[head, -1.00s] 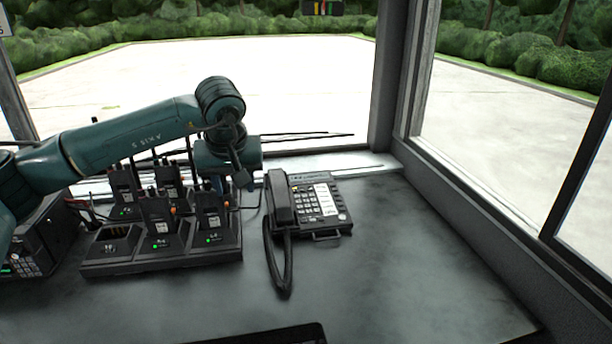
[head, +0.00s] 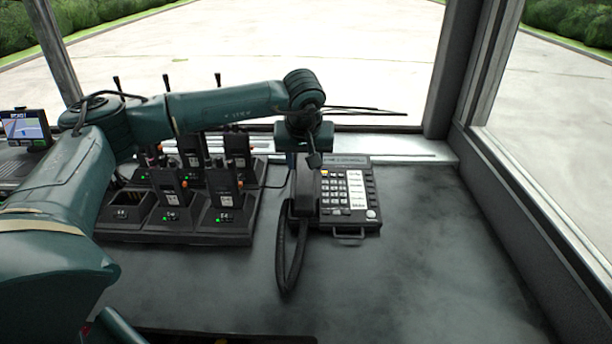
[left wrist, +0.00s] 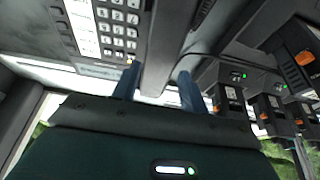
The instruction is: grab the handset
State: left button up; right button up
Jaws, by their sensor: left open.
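The dark handset (head: 304,192) lies in its cradle on the left side of the desk phone (head: 347,196), with its coiled cord looping down in front. My left gripper (head: 304,160) points down at the far end of the handset, and its fingers are mostly hidden there by the arm. In the left wrist view my two blue fingers (left wrist: 158,88) stand apart, open, one on each side of the handset (left wrist: 168,48). I cannot tell whether they touch it. The phone keypad (left wrist: 117,22) shows beside it. My right gripper is not in view.
A charging rack (head: 190,236) with several radios (head: 224,184) stands left of the phone, close to the arm. A small screen (head: 27,127) is at the far left. The window ledge (head: 410,150) lies behind the phone. The desk to the right and front is clear.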

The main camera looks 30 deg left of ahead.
aim_at(305, 170)
pick_arm(q)
jog(key=x, duration=0.5)
jog(key=shift+w+a+f, duration=0.15)
jog(key=shift+w+f, duration=0.1)
jog(key=shift+w, duration=0.1)
